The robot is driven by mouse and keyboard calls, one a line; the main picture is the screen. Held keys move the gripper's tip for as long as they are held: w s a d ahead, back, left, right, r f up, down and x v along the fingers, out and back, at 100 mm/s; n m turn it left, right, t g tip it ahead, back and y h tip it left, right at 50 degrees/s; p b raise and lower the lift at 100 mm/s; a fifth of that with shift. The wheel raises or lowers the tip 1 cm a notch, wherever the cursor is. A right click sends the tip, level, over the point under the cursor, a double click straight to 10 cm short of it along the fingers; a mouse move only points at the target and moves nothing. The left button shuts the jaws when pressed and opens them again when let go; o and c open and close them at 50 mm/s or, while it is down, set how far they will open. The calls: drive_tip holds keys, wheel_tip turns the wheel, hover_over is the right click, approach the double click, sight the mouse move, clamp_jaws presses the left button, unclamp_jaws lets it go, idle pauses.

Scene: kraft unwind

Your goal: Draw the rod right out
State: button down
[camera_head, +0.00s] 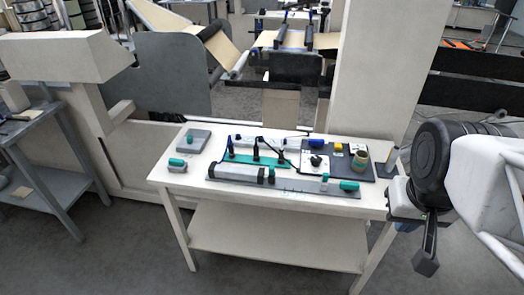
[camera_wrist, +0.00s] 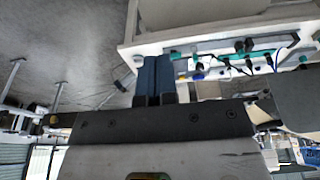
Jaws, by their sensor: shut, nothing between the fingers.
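A long low device (camera_head: 235,173) with a grey and black body lies along the front of the white table in the head view. I cannot tell clearly which part is the rod. My gripper (camera_head: 426,262) hangs to the right of the table, apart from everything on it. Its fingers (camera_wrist: 154,78) are together and empty in the wrist view. The table top shows upside down beyond them, with its teal and black items small.
A dark panel (camera_head: 338,160) with small parts and a teal rack (camera_head: 256,158) with black upright pieces stand behind the device. A thick beige column (camera_head: 380,70) rises behind the table. The table's front edge is clear.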

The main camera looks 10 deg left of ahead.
drive_tip(key=c, duration=1.5)
unclamp_jaws()
drive_tip(key=o, duration=0.5)
drive_tip(key=shift+w+a+r, duration=0.1)
drive_tip(key=shift+w+a, duration=0.05)
drive_tip(key=shift+w, duration=0.3)
drive_tip(key=w+a+n, duration=0.3)
drive_tip(key=w+n, duration=0.1)
drive_tip(key=w, duration=0.6)
drive_tip(key=shift+a+f+n+g, duration=0.2)
drive_tip(key=shift+a+n+g, duration=0.1)
drive_tip(key=shift+a, duration=0.1)
drive_tip(key=n+g, duration=0.2)
drive_tip(key=n, duration=1.1)
hover_over(272, 167)
wheel_tip(272, 167, down, 18)
drive_tip(key=shift+s+d+r, duration=0.1)
drive_tip(key=shift+f+n, duration=0.2)
drive_tip(key=shift+n, duration=0.1)
